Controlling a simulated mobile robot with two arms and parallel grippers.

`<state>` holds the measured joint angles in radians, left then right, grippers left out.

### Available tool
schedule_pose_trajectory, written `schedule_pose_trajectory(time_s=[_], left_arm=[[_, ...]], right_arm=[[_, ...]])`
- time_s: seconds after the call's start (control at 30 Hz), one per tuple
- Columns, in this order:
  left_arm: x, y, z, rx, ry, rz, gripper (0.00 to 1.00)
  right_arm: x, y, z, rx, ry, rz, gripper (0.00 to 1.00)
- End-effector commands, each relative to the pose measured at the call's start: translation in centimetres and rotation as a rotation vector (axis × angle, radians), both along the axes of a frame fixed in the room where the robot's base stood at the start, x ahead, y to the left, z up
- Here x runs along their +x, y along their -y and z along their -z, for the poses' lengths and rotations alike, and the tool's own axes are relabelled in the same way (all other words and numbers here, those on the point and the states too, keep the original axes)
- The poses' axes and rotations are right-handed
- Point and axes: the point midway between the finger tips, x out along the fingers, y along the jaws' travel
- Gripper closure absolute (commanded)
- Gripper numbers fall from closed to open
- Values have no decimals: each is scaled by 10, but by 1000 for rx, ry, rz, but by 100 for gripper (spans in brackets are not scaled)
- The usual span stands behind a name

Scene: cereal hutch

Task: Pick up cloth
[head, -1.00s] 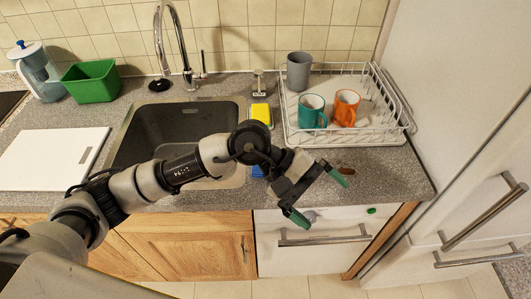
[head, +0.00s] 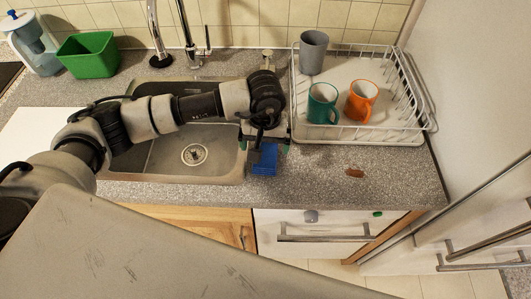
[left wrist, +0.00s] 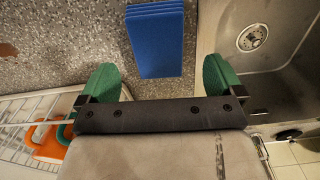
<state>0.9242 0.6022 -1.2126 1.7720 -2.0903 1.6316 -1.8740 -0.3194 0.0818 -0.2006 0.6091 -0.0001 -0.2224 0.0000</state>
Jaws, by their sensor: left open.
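The blue cloth (head: 264,160) lies on the speckled counter just right of the sink. It looks like a folded stack with layered edges, and it shows in the left wrist view (left wrist: 155,42) too. My left gripper (head: 264,147) is open and empty, over the back end of the cloth. In the left wrist view its green fingertips (left wrist: 160,72) stand on either side of the cloth's near end, with a gap on both sides. In the head view my arm hides the counter just behind the cloth. My right gripper is not in view.
The sink (head: 165,157) is left of the cloth. A white dish rack (head: 390,137) with a teal mug (head: 321,102), an orange mug (head: 361,98) and a grey cup (head: 312,50) stands to the right. The counter between cloth and brown spot (head: 355,172) is clear.

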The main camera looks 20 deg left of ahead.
Motion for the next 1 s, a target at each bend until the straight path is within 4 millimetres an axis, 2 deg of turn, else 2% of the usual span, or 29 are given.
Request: schedule_pose_trajectory(time_s=[0.1,0.23,0.37,0.57,0.67,0.9,0.93,1.0], left_arm=[[-4,2,13,0,-7,0,4],[-5,2,34,0,-5,-1,4],[-5,2,44,-1,-3,0,4],[-4,2,46,-1,-1,1,4],[-4,2,46,-1,-1,1,17],[-4,2,46,-1,-1,0,53],[-4,2,46,-1,-1,0,57],[-4,2,45,-1,-1,0,57]], right_arm=[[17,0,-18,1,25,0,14],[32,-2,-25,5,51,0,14],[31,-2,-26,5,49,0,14],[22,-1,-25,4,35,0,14],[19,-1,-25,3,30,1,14],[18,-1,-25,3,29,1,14],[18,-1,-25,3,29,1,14],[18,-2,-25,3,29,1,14]])
